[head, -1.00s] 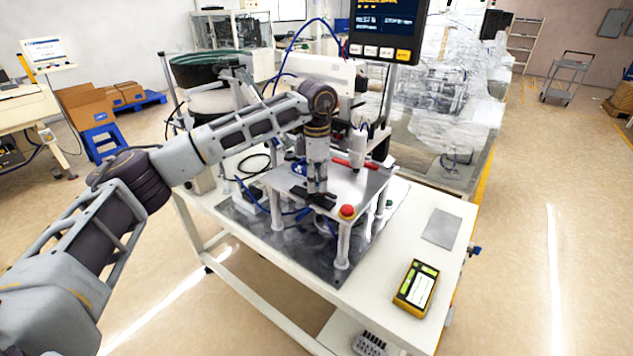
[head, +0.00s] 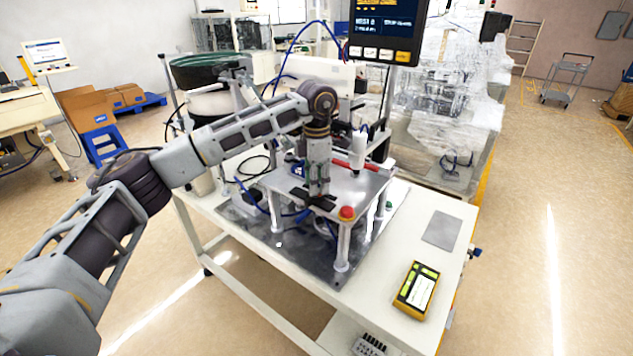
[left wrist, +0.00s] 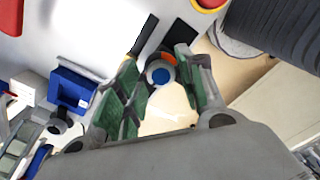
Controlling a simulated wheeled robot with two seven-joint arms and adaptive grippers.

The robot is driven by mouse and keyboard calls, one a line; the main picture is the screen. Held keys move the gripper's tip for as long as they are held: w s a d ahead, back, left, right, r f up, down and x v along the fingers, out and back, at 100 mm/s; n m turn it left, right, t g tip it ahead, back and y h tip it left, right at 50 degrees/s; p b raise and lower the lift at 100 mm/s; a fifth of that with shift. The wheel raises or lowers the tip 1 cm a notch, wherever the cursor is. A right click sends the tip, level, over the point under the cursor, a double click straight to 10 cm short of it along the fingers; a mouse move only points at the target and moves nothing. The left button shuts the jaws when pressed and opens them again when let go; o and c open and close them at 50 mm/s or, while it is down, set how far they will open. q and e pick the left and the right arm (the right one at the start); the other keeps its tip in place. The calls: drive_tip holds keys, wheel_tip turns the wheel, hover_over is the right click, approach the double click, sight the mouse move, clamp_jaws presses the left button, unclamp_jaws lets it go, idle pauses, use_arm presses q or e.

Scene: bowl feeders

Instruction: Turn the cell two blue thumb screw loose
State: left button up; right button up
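The blue thumb screw (left wrist: 160,76) shows in the left wrist view as a round grey knob with a blue centre, with a bit of orange beside it. My left gripper (left wrist: 163,78) has its two green-padded fingers on either side of the knob, apart from each other. I cannot tell whether the pads touch it. In the head view my left gripper (head: 319,193) points straight down at the front edge of the raised metal plate (head: 350,186), and hides the screw there. My right gripper is not in view.
A red button (head: 347,212) sits close to the right of the gripper on the plate's corner. A blue block (left wrist: 72,92) stands left of the fingers in the wrist view. A yellow handheld device (head: 416,290) and a grey pad (head: 441,230) lie on the white table (head: 385,318).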

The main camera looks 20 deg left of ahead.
use_arm(q)
drive_tip(key=shift+o, duration=0.3)
wheel_tip(320, 180, up, 12)
idle(0.8)
drive_tip(key=shift+f, duration=0.1)
idle(0.4)
